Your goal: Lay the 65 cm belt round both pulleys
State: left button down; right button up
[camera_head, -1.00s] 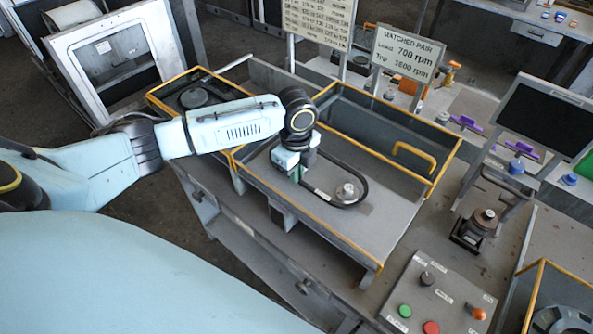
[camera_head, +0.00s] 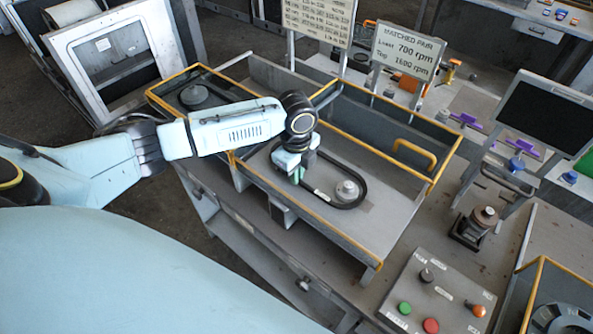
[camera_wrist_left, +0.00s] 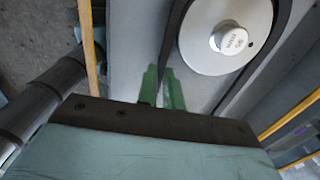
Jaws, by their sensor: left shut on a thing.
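The belt (camera_head: 364,184) is a black loop with a pale label, lying low inside the yellow-edged blower housing (camera_head: 404,222). A silver pulley (camera_head: 347,189) stands inside the loop's right end. What appears to be the same pulley (camera_wrist_left: 226,38) shows large in the left wrist view, with belt strands (camera_wrist_left: 284,30) along both sides. My left gripper (camera_head: 298,176) is at the loop's left part, and its green fingertips (camera_wrist_left: 163,88) are shut on the belt. My right gripper is out of view.
A yellow handle (camera_head: 414,154) stands at the housing's back right. A "matched pair" sign (camera_head: 408,50) rises behind. A control panel (camera_head: 437,292) with buttons and a dark metal fixture (camera_head: 474,229) stand to the right. The housing floor right of the pulley is clear.

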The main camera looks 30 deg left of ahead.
pick_arm(q)
jog(key=shift+f, duration=0.1)
jog(key=c, duration=1.5)
grip_release()
jog(key=shift+o, duration=0.2)
jog(key=shift+r, duration=3.75)
